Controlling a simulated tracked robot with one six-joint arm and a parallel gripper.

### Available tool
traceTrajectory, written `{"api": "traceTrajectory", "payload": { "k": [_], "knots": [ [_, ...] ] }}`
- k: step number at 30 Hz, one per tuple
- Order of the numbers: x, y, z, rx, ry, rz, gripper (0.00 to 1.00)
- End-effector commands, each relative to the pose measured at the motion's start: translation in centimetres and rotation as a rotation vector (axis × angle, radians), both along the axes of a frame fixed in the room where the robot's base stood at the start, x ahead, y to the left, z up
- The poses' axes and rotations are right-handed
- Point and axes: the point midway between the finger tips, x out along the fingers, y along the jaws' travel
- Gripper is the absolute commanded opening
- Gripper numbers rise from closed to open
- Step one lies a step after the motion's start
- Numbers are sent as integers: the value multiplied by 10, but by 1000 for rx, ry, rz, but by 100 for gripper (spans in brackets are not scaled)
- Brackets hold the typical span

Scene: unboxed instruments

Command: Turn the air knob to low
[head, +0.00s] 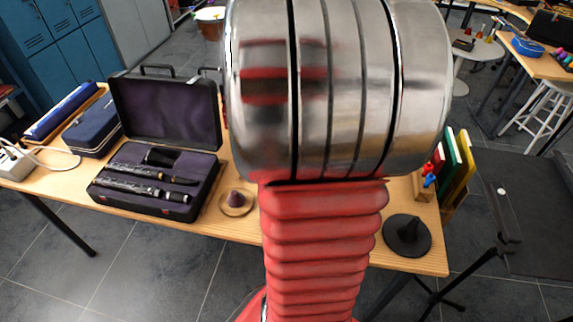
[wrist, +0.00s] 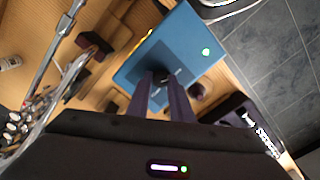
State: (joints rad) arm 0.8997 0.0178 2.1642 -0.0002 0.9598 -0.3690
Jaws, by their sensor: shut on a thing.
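A blue box (wrist: 197,45) lies on the wooden table in the wrist view, with a small lit green mark near its right corner. A dark knob (wrist: 166,76) stands out from its face; its pointer and any markings are too small to read. My gripper (wrist: 165,82) reaches up to the knob from below. Its two dark fingers are close together and shut on the knob, which they partly hide. In the head view my own arm covers the middle of the table, so neither the blue box nor the gripper shows there.
In the head view, an open case (head: 182,202) with dark woodwind parts lies left of my arm. Silver instrument tubing (wrist: 52,75) runs along the wrist view's left.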

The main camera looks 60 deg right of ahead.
Motion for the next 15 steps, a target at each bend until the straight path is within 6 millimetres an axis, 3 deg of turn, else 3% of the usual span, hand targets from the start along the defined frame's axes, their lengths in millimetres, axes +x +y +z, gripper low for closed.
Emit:
{"api": "traceTrajectory", "payload": {
  "k": [15],
  "knots": [
    [1, 0, 1, -1, -2, 38, 0]
  ]
}}
